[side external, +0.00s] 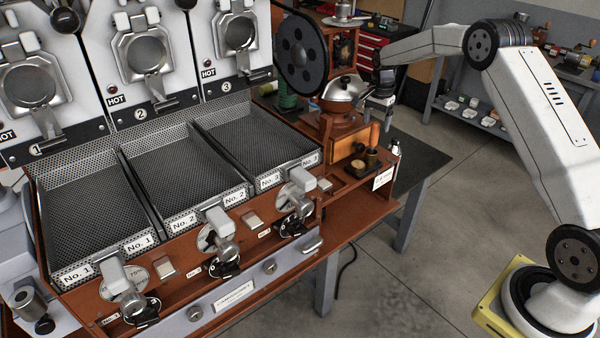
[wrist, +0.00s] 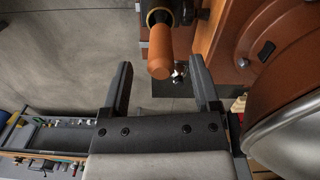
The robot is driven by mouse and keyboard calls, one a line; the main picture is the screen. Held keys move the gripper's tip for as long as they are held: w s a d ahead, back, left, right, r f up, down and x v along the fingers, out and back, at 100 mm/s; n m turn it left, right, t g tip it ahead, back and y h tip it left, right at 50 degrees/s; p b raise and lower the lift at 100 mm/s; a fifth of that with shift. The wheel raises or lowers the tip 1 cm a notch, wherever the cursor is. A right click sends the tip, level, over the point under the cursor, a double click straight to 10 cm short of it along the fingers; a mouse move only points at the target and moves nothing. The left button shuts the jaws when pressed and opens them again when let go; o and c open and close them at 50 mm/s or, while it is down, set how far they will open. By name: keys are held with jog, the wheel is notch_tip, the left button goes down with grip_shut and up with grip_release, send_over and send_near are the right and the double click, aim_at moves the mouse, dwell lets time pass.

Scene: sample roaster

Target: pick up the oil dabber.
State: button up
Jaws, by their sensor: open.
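The oil dabber appears to be the upright orange-brown wooden handle (side external: 375,133) rising from a dark cup at the right end of the bench in the side view. In the wrist view its handle (wrist: 160,52) has a dark collar at the far end, and what lies below the collar is mostly hidden. My gripper (side external: 382,106) hangs just above it beside the grinder. In the wrist view my gripper (wrist: 160,62) is open and empty, with the handle lying between and beyond the fingertips, apart from both.
A grinder with a black flywheel (side external: 302,52) and silver dome (side external: 344,90) stands close beside my gripper; the dome (wrist: 288,138) fills the right of the wrist view. A small label card (side external: 383,179) hangs on the bench edge. Perforated cooling trays (side external: 178,165) are to the left.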

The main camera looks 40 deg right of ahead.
aim_at(373, 145)
jog(key=shift+f, duration=2)
grip_shut()
